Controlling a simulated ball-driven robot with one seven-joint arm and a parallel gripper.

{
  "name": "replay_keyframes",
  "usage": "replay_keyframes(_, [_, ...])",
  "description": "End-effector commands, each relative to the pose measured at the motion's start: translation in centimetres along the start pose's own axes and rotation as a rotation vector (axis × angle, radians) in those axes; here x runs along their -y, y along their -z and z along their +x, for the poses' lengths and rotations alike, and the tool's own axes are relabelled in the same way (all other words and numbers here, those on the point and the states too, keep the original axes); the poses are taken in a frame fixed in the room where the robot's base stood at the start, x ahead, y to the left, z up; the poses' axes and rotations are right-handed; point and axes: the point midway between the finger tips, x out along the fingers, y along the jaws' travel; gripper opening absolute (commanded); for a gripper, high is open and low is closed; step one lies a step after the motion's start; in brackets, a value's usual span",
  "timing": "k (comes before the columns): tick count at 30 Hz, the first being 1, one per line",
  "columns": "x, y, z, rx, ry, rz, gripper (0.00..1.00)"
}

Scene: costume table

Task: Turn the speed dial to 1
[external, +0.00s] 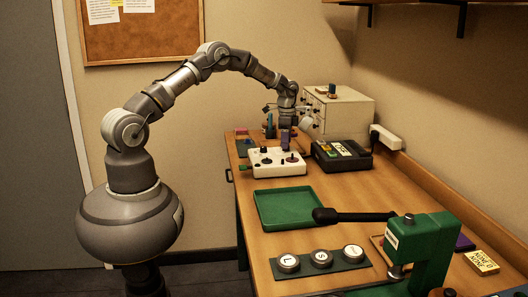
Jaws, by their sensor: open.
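A white control box (262,170) with dark knobs and small coloured parts on top stands near the table's left edge. One dark knob (267,153) is on its left half and another knob (291,158) on its right half. Which of them is the speed dial, and any numbers on it, are too small to tell. My gripper (288,122) is above and behind the box, pointing down, open, with its fingertips hard to make out. A purple upright piece (285,138) shows just below it; I cannot tell whether they touch.
A black device (341,155) and a cream drawer cabinet (345,115) stand right of and behind the box. In front are an empty green tray (288,207), a green press (418,245) with a long black lever, and three round labelled pieces (320,257).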

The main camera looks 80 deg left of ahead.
Motion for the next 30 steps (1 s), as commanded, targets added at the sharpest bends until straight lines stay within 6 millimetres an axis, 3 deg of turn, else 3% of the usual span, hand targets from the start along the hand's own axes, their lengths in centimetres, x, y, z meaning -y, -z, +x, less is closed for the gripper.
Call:
replay_keyframes(4, [-0.02, 0.01, 1.39, 0.000, 0.000, 0.000, 0.56])
replay_keyframes(12, [-0.02, 0.03, 1.52, -0.001, 0.001, -0.001, 0.56])
replay_keyframes(20, [-0.01, 0.04, 1.50, -0.001, 0.001, -0.001, 0.00])
replay_keyframes(30, [0.01, 0.04, 1.40, -0.001, 0.002, -0.055, 0.00])
